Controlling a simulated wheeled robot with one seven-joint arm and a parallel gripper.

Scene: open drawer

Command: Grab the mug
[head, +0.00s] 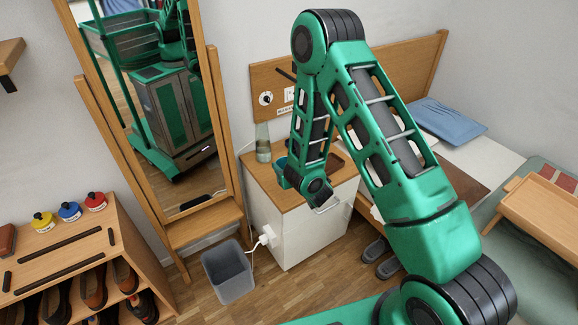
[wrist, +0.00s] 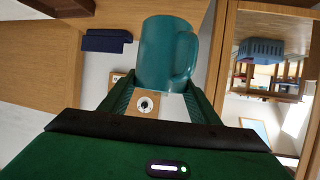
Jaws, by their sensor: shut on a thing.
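The teal mug (wrist: 165,50) is in the wrist view, with its handle on the right side. My gripper (wrist: 162,90) has one finger on each side of the mug's lower part in the picture and is shut on it. In the head view my arm reaches down over the small white nightstand (head: 283,236) with the wooden top.
A glass bottle (head: 263,143) stands at the back of the nightstand. A tall mirror (head: 226,130) is on its left, and a grey bin (head: 229,272) is on the floor in front.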

